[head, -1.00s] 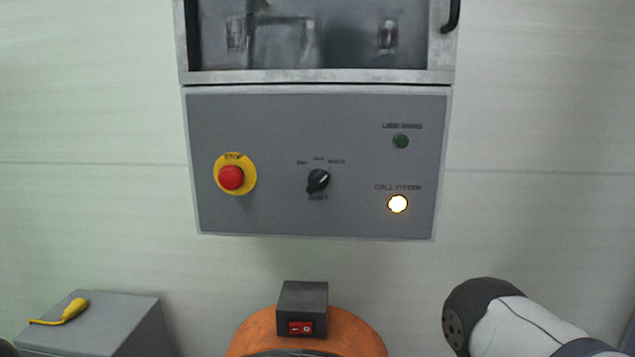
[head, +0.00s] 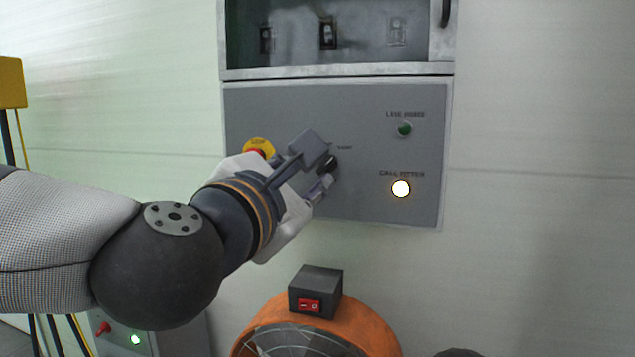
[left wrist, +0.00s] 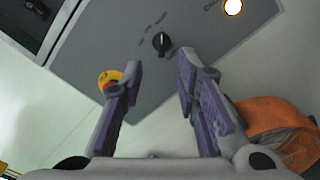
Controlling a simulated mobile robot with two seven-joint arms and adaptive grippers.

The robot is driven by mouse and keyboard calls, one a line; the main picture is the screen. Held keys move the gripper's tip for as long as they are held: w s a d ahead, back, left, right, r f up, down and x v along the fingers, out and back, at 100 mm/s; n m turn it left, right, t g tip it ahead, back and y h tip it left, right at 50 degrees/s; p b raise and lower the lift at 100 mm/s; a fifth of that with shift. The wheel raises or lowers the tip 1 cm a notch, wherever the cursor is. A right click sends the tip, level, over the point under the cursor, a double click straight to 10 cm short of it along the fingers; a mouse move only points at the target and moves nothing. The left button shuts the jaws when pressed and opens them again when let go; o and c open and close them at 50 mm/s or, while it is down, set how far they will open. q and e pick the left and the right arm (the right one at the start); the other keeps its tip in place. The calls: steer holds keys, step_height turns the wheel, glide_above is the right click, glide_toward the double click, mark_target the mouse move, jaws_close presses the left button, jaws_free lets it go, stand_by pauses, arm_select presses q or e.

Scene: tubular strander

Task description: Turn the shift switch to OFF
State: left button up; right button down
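The shift switch is a black rotary knob (head: 328,163) on the grey control panel (head: 365,200). In the head view it is partly covered by my left gripper (head: 321,167), and most of its labels are hidden. In the left wrist view the knob (left wrist: 161,42) is uncovered, with its pale pointer mark toward the top of the picture; the labels there are too small to read. My left gripper (left wrist: 158,72) is open, its fingers spread and empty, with the knob beyond and between the fingertips. I cannot tell whether it touches the knob. My right gripper is not in view.
A red stop button on a yellow collar (head: 259,147) is partly behind my left gripper. A lit call-fitter lamp (head: 400,189) and a green lamp (head: 404,129) are on the panel's right. An orange fan (head: 365,325) with a switch box (head: 316,291) stands below.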

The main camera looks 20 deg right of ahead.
mark_target(327, 163)
arm_select(q)
steer(key=x, duration=1.1)
steer(key=shift+f, duration=0.1)
steer(key=shift+c, duration=0.5)
jaws_close()
